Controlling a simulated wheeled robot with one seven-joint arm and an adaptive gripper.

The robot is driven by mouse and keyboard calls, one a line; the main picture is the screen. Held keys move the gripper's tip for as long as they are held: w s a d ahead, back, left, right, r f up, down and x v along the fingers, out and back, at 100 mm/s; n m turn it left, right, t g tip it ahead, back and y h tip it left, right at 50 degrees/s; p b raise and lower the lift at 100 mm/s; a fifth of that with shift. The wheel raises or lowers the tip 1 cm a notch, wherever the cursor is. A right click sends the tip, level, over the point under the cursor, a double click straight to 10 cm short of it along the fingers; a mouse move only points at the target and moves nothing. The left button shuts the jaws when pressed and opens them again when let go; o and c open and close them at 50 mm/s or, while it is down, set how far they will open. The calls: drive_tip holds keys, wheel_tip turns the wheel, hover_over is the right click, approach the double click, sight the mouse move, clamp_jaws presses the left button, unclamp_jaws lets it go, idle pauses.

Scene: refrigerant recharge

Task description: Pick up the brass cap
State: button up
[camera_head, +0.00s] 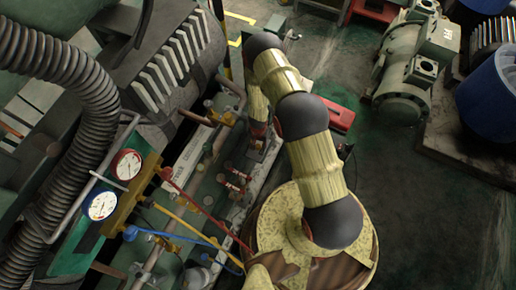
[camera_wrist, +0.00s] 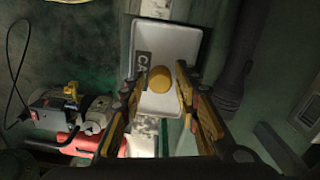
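The brass cap (camera_wrist: 160,79) shows in the wrist view as a round golden disc. It lies in a white tray (camera_wrist: 180,40) that bears a dark label with light letters. My gripper (camera_wrist: 156,84) is open, with one finger on each side of the cap in the picture. The fingers appear apart from the cap; how far above it they are, I cannot tell. In the head view my arm reaches down over the machine and hides most of my gripper. I cannot make out the cap in that view.
A gauge manifold with a red gauge (camera_head: 126,165), a blue gauge (camera_head: 101,205) and coloured hoses stands left of my arm. A red-and-grey tool (camera_wrist: 75,125) lies left of the tray. A ribbed black hose (camera_head: 75,90) and a green motor (camera_head: 408,70) flank the area.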

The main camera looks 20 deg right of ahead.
drive_tip(key=shift+f, duration=0.1)
drive_tip(key=shift+c, duration=1.3)
clamp_jaws()
